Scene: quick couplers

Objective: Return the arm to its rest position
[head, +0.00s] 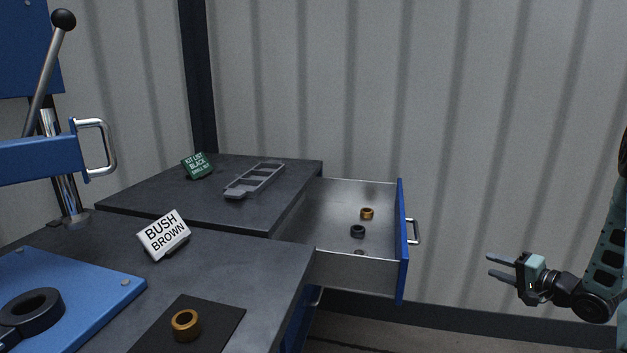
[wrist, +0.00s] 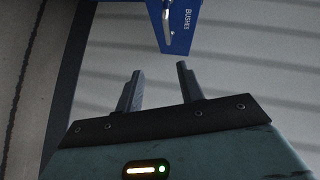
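My gripper (head: 500,269) is at the right in the head view, clear of the bench and to the right of the open drawer. Its two fingers are apart with nothing between them. In the wrist view the gripper (wrist: 157,85) also shows open and empty, with the blue drawer front (wrist: 180,25) beyond it. My arm comes in from the right edge of the head view, and its upper part is cut off.
The drawer (head: 355,268) stands open and holds a brown bushing (head: 367,213), a black one (head: 358,231) and a partly hidden piece. A brown bushing (head: 186,325) sits on a black mat (head: 226,318). A grey tray (head: 256,178) lies behind. Free room surrounds my gripper.

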